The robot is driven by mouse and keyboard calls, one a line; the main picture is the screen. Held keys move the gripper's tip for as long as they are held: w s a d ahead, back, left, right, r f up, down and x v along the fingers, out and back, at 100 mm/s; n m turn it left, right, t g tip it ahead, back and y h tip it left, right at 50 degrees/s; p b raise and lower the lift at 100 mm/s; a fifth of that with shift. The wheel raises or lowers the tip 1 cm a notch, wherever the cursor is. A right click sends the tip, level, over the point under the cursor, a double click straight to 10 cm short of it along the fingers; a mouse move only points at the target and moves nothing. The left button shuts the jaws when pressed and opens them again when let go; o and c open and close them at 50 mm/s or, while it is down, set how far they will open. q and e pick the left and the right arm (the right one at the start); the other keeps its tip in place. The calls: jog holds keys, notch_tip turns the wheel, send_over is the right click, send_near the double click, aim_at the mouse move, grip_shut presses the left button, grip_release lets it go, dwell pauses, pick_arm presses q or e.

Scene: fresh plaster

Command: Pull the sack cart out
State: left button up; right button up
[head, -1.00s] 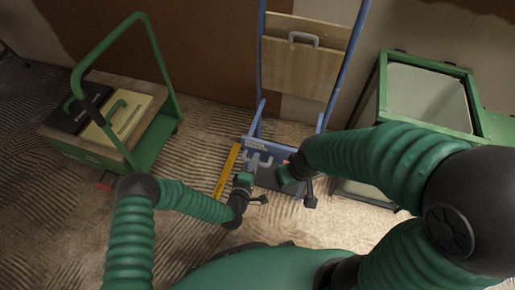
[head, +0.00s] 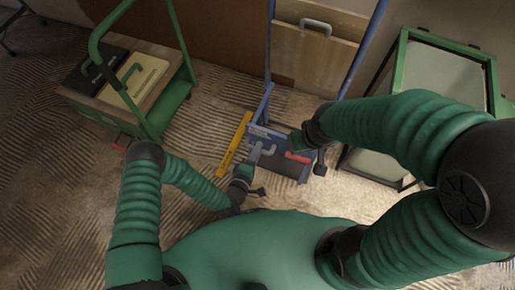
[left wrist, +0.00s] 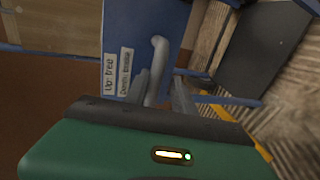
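A grey handle (head: 268,149) and a red handle (head: 298,157) sit on this panel. My left gripper (head: 255,154) is at the grey handle. In the left wrist view the grey handle (left wrist: 159,58) stands between the two fingers (left wrist: 160,88), with a gap showing, beside white labels. Contact is unclear. My right gripper (head: 307,152) is beside the red handle; its fingers are mostly hidden.
A green trolley (head: 168,100) with boxes stands at left. A green-framed cabinet (head: 440,85) stands close at right. A wooden board with a grey handle (head: 316,25) is between the cart's uprights. A yellow level (head: 235,145) lies left of the cart foot. The grooved floor is clear in front-left.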

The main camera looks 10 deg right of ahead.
pick_arm(q)
jog(key=shift+o, duration=0.6)
jog(key=shift+w+r, duration=0.1)
jog(key=shift+r, duration=0.05)
jog(key=p+v, duration=0.5)
jog(key=v, duration=1.1)
jog(key=shift+s+a, duration=0.3)
jog(key=shift+s, duration=0.05)
